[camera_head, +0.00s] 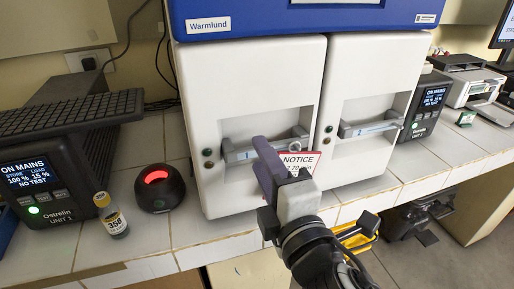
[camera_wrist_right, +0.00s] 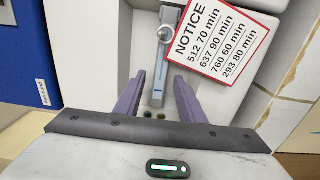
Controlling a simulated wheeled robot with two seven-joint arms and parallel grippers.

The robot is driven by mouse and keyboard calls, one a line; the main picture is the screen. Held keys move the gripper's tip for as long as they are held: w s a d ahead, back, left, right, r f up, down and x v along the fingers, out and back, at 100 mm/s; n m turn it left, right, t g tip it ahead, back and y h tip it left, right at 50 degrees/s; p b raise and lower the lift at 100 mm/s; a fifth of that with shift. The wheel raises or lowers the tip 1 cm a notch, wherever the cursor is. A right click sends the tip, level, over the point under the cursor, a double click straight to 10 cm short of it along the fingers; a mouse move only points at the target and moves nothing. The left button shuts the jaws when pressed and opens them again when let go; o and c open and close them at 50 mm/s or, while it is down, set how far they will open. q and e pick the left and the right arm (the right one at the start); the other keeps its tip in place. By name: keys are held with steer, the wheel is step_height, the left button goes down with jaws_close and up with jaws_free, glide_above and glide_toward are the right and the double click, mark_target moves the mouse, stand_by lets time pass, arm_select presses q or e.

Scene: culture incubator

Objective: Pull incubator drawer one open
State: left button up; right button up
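The incubator (camera_head: 255,85) has a blue top marked Warmlund and two white drawer fronts side by side. I see no drawer numbers. The left drawer (camera_head: 215,95) has a grey-blue bar handle (camera_head: 240,152) in a recess and looks closed. A red-edged NOTICE card (camera_head: 300,160) hangs by a ring at that handle. My right gripper (camera_head: 265,158) is in front of this handle and partly covers it. In the right wrist view its purple fingers (camera_wrist_right: 159,76) are apart, with the handle bar (camera_wrist_right: 158,92) showing between them; contact cannot be told. My left gripper is not in view.
The right drawer (camera_head: 375,85) has a similar handle. Left on the tiled bench are a black round device with a red light (camera_head: 158,188), a yellow-capped vial (camera_head: 110,215) and a power unit (camera_head: 45,185). Another power unit (camera_head: 428,105) stands to the right.

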steer(key=shift+x, duration=1.75)
jaws_close()
